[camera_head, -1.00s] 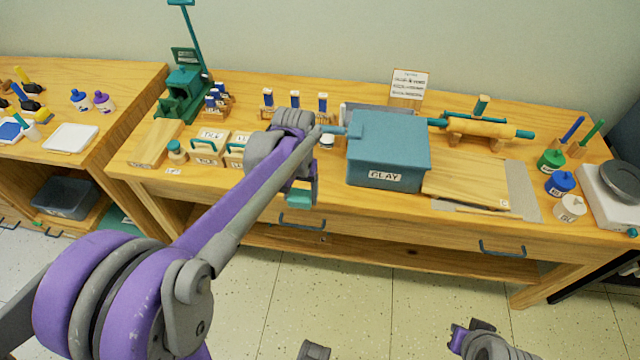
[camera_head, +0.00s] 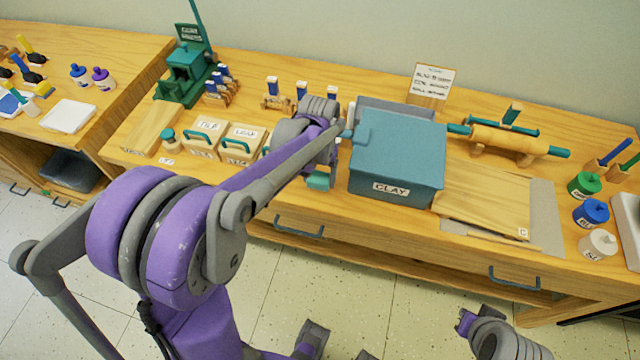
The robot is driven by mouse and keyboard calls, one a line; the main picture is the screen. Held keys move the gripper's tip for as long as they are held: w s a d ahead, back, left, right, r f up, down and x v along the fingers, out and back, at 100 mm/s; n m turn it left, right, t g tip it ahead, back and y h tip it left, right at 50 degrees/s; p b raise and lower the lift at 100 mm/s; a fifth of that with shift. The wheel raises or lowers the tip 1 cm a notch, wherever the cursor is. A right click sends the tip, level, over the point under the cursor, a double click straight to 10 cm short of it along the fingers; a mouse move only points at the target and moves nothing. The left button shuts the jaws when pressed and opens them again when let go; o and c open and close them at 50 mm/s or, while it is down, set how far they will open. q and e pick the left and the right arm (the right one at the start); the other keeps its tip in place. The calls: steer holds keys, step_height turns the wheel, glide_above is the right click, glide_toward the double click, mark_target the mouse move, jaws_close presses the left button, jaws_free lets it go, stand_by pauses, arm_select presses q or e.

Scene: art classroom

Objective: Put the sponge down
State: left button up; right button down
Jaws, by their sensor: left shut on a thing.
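My left arm reaches in from the left over the wooden workbench. Its gripper (camera_head: 320,172) hangs at the bench's front edge, just left of the teal clay box (camera_head: 385,170). It is shut on a small teal block, which looks like the sponge (camera_head: 318,182); only its lower part shows under the gripper. The block is in front of or above the bench edge; I cannot tell whether it touches anything. My right gripper (camera_head: 466,322) shows only partly at the lower right, over the floor, away from the bench; its jaws are unclear.
Labelled blocks with teal handles (camera_head: 243,141) stand left of the gripper. A wooden board (camera_head: 485,200) and a rolling pin (camera_head: 505,142) are right of the clay box. Paint bottles (camera_head: 590,212) stand at the right. A grey tray (camera_head: 400,108) is behind the box.

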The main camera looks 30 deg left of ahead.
mark_target(320, 185)
arm_select(q)
steer(key=shift+w+f, duration=0.1)
steer(key=shift+f, duration=1.95)
steer(key=shift+f, duration=0.1)
steer(key=o, duration=1.4)
steer(key=shift+b, duration=0.3)
